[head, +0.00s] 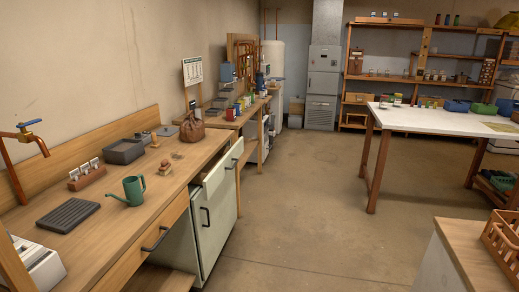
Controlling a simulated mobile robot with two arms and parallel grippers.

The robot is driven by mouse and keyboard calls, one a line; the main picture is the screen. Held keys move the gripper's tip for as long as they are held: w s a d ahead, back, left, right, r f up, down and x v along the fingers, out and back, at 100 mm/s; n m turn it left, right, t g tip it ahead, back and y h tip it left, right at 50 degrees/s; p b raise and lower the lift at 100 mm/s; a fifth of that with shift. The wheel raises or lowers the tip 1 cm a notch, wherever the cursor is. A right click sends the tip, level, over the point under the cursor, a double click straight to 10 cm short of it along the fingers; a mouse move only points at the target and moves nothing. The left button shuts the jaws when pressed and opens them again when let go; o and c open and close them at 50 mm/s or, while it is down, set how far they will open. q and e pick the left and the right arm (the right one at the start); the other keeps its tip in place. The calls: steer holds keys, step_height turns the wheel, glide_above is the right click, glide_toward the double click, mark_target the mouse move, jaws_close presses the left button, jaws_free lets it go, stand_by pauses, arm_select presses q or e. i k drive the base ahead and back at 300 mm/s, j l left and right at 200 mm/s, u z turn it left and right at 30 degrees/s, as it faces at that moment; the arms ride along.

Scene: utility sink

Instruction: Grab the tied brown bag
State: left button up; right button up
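A tied brown bag (192,128) stands upright on the wooden counter (150,184) along the left wall. Neither of my grippers shows in the head view, and nothing is seen touching the bag.
A green watering can (134,190), a dark ribbed tray (68,215) and a grey box (123,151) stand nearer on the counter. A drawer or door front (222,172) juts out below the bag. A white-topped table (440,119) stands right; the floor (300,200) between is clear.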

mark_target(192, 130)
steer(key=i+u, duration=0.1)
steer(key=i, duration=0.45)
steer(key=i+l+u, duration=0.1)
steer(key=i, duration=0.4)
steer(key=i+l+u, duration=0.1)
steer(key=i, duration=0.45)
steer(key=i+l+u, duration=0.1)
steer(key=i, duration=0.4)
steer(key=l, duration=0.1)
